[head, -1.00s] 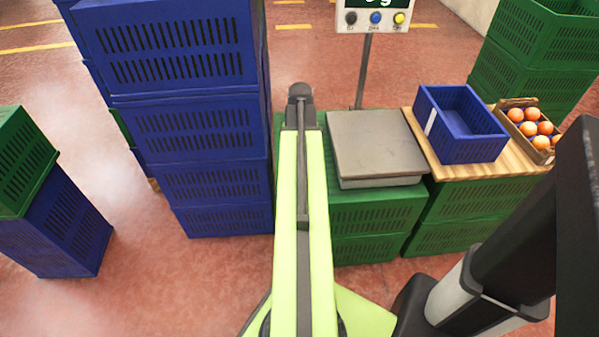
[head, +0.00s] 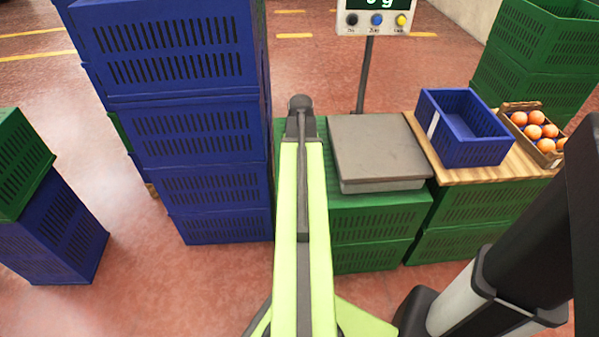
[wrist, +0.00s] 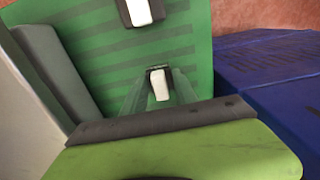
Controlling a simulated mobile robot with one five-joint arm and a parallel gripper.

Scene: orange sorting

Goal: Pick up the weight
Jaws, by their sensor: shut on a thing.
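In the head view my lime arm reaches forward, and its dark end (head: 300,104) is between the blue crate stack and the scale. My gripper (wrist: 150,48) shows in the wrist view as two pale pads in dark mounts, in front of a green slatted crate (wrist: 105,45). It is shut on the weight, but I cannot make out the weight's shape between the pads. The weight is not visible in the head view, where my arm's end covers that spot.
The scale's grey platform (head: 377,148) rests on green crates (head: 375,215), with its display (head: 375,18) behind. A blue bin (head: 465,140) and a box of oranges (head: 546,146) are on a wooden board at the right. A tall blue crate stack (head: 200,180) stands close left of my arm.

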